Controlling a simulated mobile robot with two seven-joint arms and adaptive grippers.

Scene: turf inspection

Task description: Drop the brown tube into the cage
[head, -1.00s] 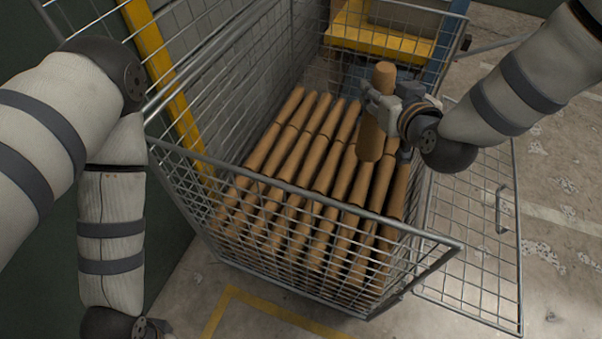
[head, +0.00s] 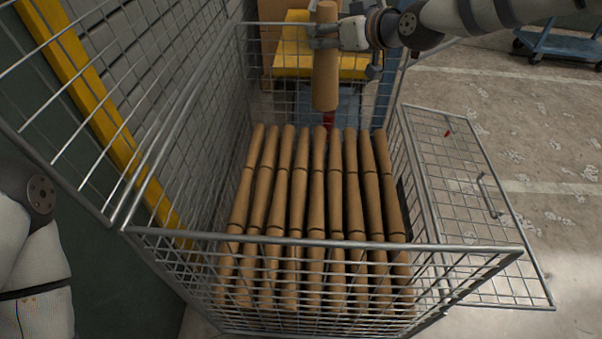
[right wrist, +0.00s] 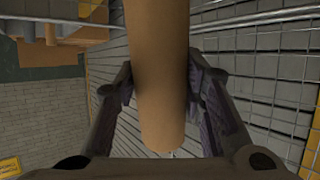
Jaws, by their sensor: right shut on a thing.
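My right gripper (head: 325,34) is shut on a brown tube (head: 326,80) and holds it upright above the far part of the wire cage (head: 330,242). In the right wrist view the tube (right wrist: 158,70) stands between the two fingers (right wrist: 160,88). Several similar brown tubes (head: 300,190) lie side by side in rows on the cage floor, below the held tube. Part of my left arm shows at the left edge of the head view; its gripper is out of sight.
A mesh door panel (head: 470,200) hangs open at the cage's right side. A yellow post (head: 90,110) stands along the left wall. A yellow platform (head: 290,62) is behind the cage. A blue cart (head: 565,42) stands at the far right on open floor.

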